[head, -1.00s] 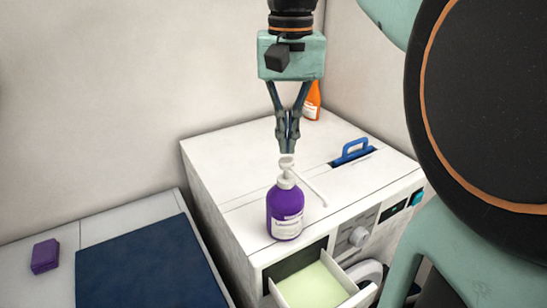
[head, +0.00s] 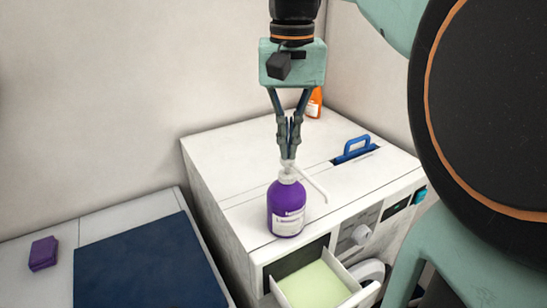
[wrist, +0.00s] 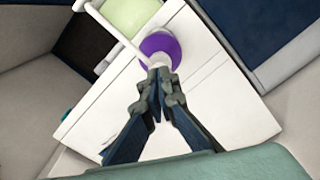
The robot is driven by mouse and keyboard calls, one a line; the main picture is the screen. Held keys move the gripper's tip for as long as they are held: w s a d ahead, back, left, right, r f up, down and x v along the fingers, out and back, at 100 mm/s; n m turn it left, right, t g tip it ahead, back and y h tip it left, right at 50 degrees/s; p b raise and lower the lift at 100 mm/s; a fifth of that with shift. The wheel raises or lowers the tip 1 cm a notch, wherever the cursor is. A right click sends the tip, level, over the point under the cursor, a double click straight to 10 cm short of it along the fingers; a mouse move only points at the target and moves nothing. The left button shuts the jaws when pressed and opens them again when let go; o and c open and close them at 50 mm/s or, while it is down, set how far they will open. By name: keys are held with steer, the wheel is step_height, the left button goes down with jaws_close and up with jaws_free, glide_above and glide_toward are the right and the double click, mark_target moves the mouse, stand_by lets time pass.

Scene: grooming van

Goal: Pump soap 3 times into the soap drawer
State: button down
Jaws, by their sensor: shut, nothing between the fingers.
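A purple soap bottle (head: 286,208) with a white pump (head: 288,170) stands upright on the front edge of the white machine. Its long thin spout points right and toward the front, near the drawer side. My gripper (head: 290,156) is shut and points straight down, with its tips at the top of the pump head and seemingly touching it. The pump head sits low, close to the bottle's collar. The soap drawer (head: 345,269) is pulled open below the bottle, with a pale green inside. In the wrist view the fingertips (wrist: 160,82) cover part of the pump, above the purple bottle (wrist: 160,46).
A blue handle (head: 355,150) stands on the machine top at the right. An orange bottle (head: 314,104) is at the back. A purple block (head: 44,253) and a dark blue mat (head: 150,265) lie on the left counter.

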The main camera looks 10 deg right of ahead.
steer(key=shift+f+b, duration=0.3)
steer(key=shift+f, duration=0.3)
steer(key=shift+r, duration=0.2)
steer(key=shift+r+p, duration=1.65)
steer(key=shift+p, duration=0.15)
step_height(320, 180, up, 2)
steer(key=shift+r+p, duration=0.2)
steer(key=shift+p, duration=0.95)
step_height(320, 180, up, 4)
steer(key=shift+f, duration=0.25)
steer(key=shift+s, duration=0.15)
